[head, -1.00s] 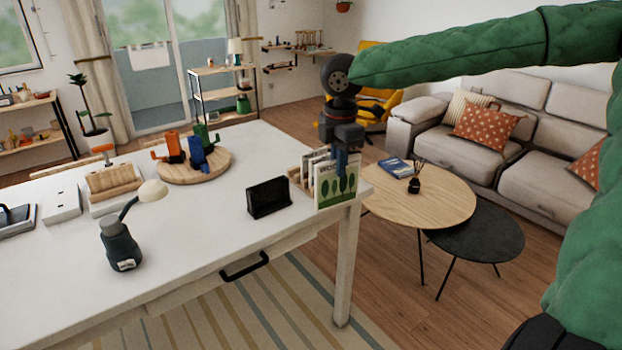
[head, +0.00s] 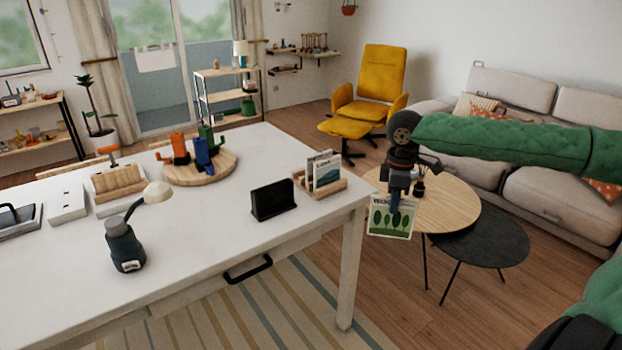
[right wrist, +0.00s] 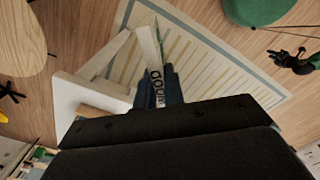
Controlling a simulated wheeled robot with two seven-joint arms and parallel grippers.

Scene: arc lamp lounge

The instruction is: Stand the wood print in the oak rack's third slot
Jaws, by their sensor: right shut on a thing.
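The wood print (head: 390,222) is a pale card with dark green trees and lettering along its top. My right gripper (head: 396,203) is shut on its top edge, and the card hangs upright beyond the table's right edge. In the right wrist view the print (right wrist: 157,88) shows nearly edge-on between the fingers (right wrist: 160,82). The oak rack (head: 334,189) stands at the table's right end, left of the held print and apart from it. Other prints (head: 326,172) stand in its back part; its front part looks empty. Single slots are too small to tell apart. My left gripper is out of view.
A black upright holder (head: 273,199) stands left of the rack on the white table (head: 220,218). A round wooden board (head: 218,172) with colored cactus-like figures is farther back. A round coffee table (head: 455,205) and a dark low table (head: 495,243) stand behind the held print.

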